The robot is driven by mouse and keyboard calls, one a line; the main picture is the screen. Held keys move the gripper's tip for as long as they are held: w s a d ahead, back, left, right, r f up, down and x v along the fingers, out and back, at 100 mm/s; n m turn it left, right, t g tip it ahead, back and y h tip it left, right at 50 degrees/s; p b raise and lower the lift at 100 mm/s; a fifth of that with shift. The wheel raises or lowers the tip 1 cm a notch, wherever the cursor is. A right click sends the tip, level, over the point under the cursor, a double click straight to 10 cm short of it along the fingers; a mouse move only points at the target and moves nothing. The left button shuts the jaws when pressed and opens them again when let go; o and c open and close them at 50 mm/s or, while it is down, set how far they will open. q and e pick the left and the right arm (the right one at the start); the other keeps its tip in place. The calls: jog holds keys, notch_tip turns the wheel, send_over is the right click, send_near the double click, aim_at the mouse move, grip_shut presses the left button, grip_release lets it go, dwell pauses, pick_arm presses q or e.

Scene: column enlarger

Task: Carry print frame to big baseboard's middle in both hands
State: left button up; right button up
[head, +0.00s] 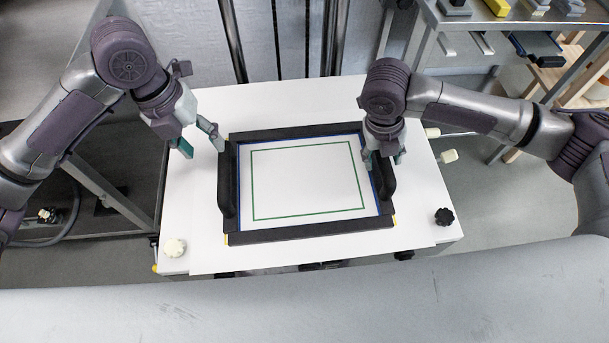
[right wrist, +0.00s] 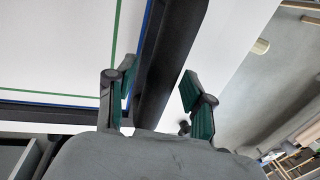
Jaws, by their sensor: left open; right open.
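The print frame (head: 310,235) is black with a white sheet, a green outline and a raised handle on each side. It lies flat on the white big baseboard (head: 290,112), around its middle. My left gripper (head: 203,148) is open and empty, up and left of the frame's left handle (head: 227,185), apart from it. My right gripper (head: 384,160) is open at the right handle (head: 388,182). In the right wrist view, the right gripper's fingers (right wrist: 158,98) stand on either side of the black handle bar (right wrist: 168,60), without closing on it.
Dark upright columns (head: 278,40) stand behind the board. A bench with small blocks (head: 497,8) is at the back right. Bare board surrounds the frame.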

jog(key=shift+r, duration=0.35)
pick_arm(q)
jog(key=shift+a+r, duration=0.15)
jog(key=shift+r, duration=0.8)
pick_arm(e)
notch_tip(320, 180, up, 11)
jog(key=a, duration=0.2)
jog(key=shift+a, duration=0.15)
pick_arm(q)
jog(key=shift+s, duration=0.15)
pick_arm(e)
jog(key=shift+s, duration=0.15)
